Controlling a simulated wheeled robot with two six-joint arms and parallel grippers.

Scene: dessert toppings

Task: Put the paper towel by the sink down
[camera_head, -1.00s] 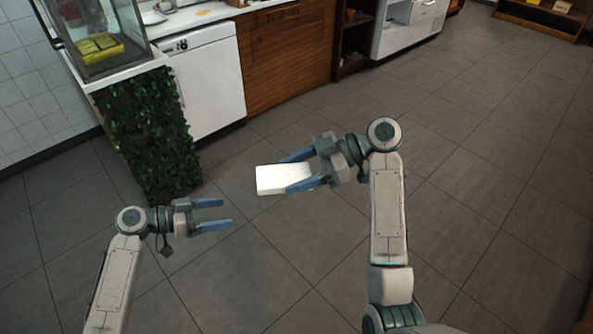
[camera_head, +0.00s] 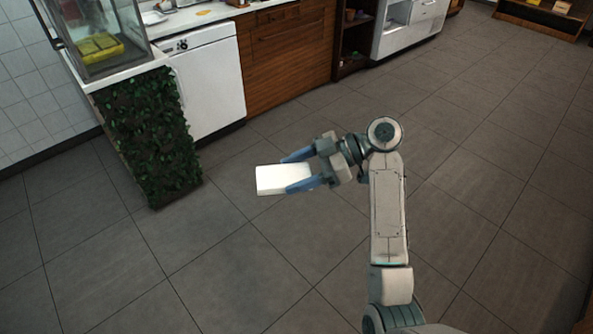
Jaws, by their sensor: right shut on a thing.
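A white block-shaped thing, which looks like the paper towel (camera_head: 272,180), is held above the floor in the middle of the head view. My right gripper (camera_head: 291,172) is shut on it, with one blue finger on each side of its right end. My right arm comes up from the bottom right. My left gripper is out of the picture. I cannot make out a sink for certain.
A counter with a white appliance (camera_head: 209,81) and wooden drawers (camera_head: 290,58) runs along the back. A glass case (camera_head: 98,40) stands above a green leafy panel (camera_head: 149,137) at the left. The tiled floor (camera_head: 450,170) is clear at the right.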

